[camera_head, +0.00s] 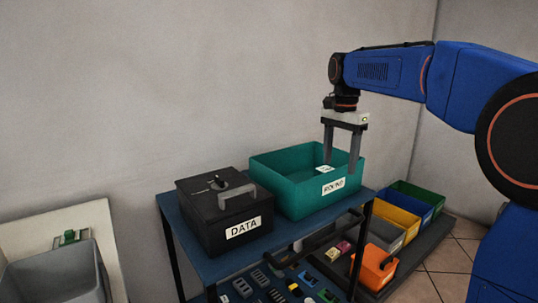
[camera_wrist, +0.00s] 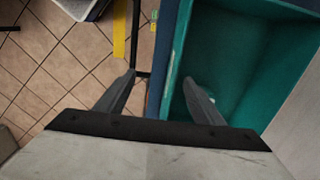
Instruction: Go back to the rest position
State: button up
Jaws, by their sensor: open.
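My gripper (camera_head: 341,158) is open, fingers pointing down, over the teal bin (camera_head: 290,199) on the blue cart top. In the head view its fingers overlap the bin's inside and right rim. A small white item (camera_head: 325,168) shows inside the bin by the left finger; I cannot tell what it is. In the wrist view the two fingers (camera_wrist: 162,92) are spread with nothing between them. One finger is over the teal bin (camera_wrist: 235,50) and the other is over the floor side of the rim.
A black lidded box (camera_head: 215,215) labelled DATA stands left of the teal bin. Several coloured bins, among them a yellow one (camera_head: 395,219), sit lower right. A lower shelf holds small parts (camera_head: 270,281). A grey basin (camera_head: 57,275) is at far left. Air above the cart is clear.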

jog(key=s+d+f+n+t, duration=0.1)
jog(key=s+d+f+n, duration=0.2)
jog(key=s, duration=0.6)
jog(key=s+d+f+n+t, duration=0.1)
jog(key=s+d+f+n, duration=0.1)
jog(key=s, duration=0.7)
jog(key=s+d+f+n+t, duration=0.2)
jog(key=s+f+n, duration=0.3)
jog(key=s+f, duration=0.9)
jog(key=s+d, duration=0.1)
jog(key=s, duration=0.1)
jog(key=shift+s+d+f+n+t, duration=0.15)
jog(key=shift+s+f+n+t, duration=0.2)
jog(key=shift+n+t, duration=0.05)
